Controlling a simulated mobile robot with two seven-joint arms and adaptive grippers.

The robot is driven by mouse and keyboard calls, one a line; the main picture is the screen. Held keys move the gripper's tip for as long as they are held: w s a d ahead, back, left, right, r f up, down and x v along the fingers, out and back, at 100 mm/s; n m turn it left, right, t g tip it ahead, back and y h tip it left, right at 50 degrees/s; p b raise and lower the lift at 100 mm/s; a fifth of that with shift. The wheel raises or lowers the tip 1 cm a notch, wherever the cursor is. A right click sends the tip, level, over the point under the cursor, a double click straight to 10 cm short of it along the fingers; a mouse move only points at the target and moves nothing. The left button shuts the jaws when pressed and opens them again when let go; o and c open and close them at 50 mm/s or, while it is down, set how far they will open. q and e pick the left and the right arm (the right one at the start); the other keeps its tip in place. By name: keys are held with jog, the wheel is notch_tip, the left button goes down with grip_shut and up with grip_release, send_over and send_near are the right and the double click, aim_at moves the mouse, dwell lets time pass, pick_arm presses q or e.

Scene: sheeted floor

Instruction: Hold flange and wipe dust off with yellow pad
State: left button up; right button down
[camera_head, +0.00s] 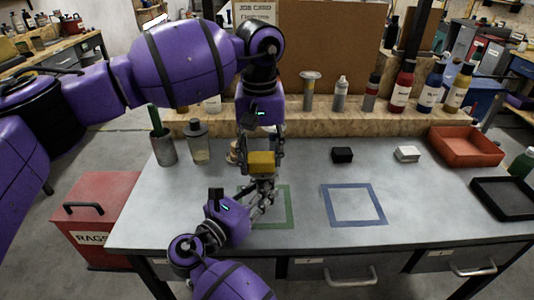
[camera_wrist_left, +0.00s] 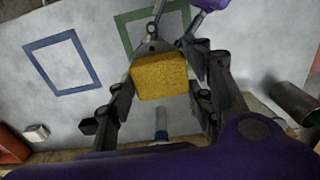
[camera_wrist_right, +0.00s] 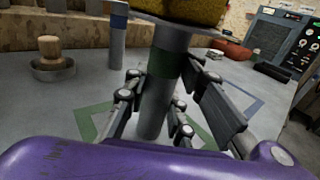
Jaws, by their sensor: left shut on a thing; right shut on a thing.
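My left gripper (camera_head: 262,150) reaches down over the bench and is shut on the yellow pad (camera_head: 262,161). The pad also shows between its fingers in the left wrist view (camera_wrist_left: 160,76). My right gripper (camera_head: 262,188) is below it, shut on the flange (camera_wrist_right: 160,85), a grey upright stem with a green band and a wider plate on top. In the right wrist view the pad (camera_wrist_right: 195,10) sits at the top plate and appears to touch it. The flange is largely hidden in the head view. I cannot make out any dust.
The green square outline (camera_head: 288,207) lies below the grippers, the empty blue one (camera_head: 353,222) to the right. A black block (camera_head: 342,155), a white block (camera_head: 407,154) and a red tray (camera_head: 467,147) stand to the right. A metal cup (camera_head: 163,151) and a bottle (camera_head: 198,143) stand left.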

pick_arm(q)
jog(key=shift+a+f, duration=0.1)
jog(key=shift+a, duration=0.8)
jog(key=shift+d+r, duration=0.1)
jog(key=shift+r, duration=4.1)
pick_arm(e)
jog(key=c, duration=1.4)
grip_release()
jog(key=v, duration=1.2)
jog(key=shift+w, duration=0.1)
jog(key=shift+a, duration=0.1)
